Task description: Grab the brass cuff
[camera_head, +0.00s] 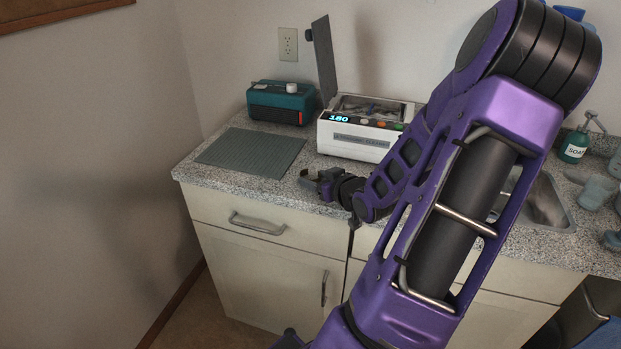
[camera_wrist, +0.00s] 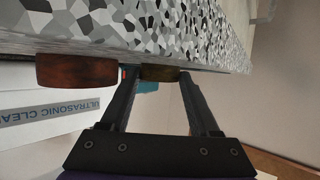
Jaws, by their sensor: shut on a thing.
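The brass cuff (camera_head: 307,174) is a small, dull brown curved band at the front of the granite counter, left of my gripper (camera_head: 323,180) in the head view. In the wrist view, one brown end of the cuff (camera_wrist: 160,74) sits between the fingers of my gripper (camera_wrist: 157,82). A redder brown piece (camera_wrist: 76,70), which looks like the cuff's other end, shows outside the left finger. My gripper is shut on the cuff's wall, with one finger in its opening. The cuff appears at counter height; contact with the counter is unclear.
A white ultrasonic cleaner (camera_head: 355,139) with its lid raised stands just behind the gripper. A ribbed grey mat (camera_head: 250,152) lies to the left, with a teal box (camera_head: 276,103) behind it. A sink (camera_head: 545,205) and soap bottle (camera_head: 574,147) are at right.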

